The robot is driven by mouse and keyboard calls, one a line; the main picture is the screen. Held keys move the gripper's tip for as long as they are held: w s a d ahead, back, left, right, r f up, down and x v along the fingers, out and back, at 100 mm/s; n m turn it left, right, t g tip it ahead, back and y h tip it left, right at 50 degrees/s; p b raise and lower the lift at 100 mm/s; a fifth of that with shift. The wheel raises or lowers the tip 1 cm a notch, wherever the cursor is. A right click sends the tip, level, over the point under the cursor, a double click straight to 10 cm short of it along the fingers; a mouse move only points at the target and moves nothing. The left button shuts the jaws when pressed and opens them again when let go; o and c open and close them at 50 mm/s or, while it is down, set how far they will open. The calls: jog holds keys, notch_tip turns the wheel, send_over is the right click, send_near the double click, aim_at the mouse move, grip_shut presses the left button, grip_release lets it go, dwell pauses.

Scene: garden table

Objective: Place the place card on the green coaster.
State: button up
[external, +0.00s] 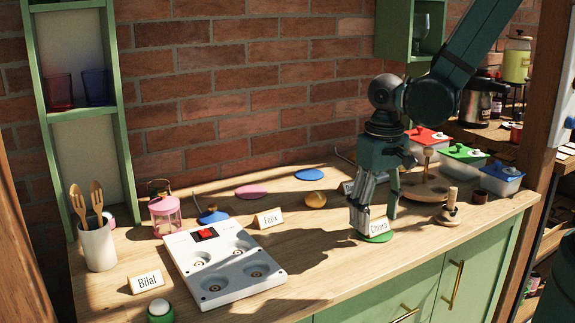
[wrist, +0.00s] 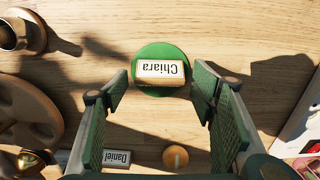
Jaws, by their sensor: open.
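The "Chiara" place card (external: 378,226) is a small wooden block with a white lettered face. It appears to rest on the green coaster (external: 375,238). In the wrist view the card (wrist: 160,72) lies over the near part of the coaster (wrist: 160,51), whose far rim shows bare. My gripper (external: 377,219) is open, its fingers pointing down just above and beside the card. In the wrist view my gripper (wrist: 160,90) has one finger on each side, with clear gaps between both fingers and the card.
Other cards read "Bilal" (external: 145,281), "Felix" (external: 269,218) and "Daniel" (wrist: 102,158). A white hob-like panel (external: 225,262) stands to the left. A wooden peg stand (external: 450,211) is close on the right.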

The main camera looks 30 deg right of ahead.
aim_at(376, 219)
notch_tip(376, 219, up, 11)
jog(key=p, duration=0.1)
dwell(0.7)
jog(key=shift+d, duration=0.1)
dwell(0.7)
jog(key=s+d+r+t, duration=0.3)
jog(key=d+r, duration=0.5)
jog(key=d, duration=0.5)
jog(key=s+d+r+t, duration=0.3)
jog(key=d+r, duration=0.6)
jog(key=d, duration=0.3)
jog(key=shift+d+r+t, duration=0.3)
jog(key=shift+d+t, duration=0.1)
jog(key=shift+t, duration=0.2)
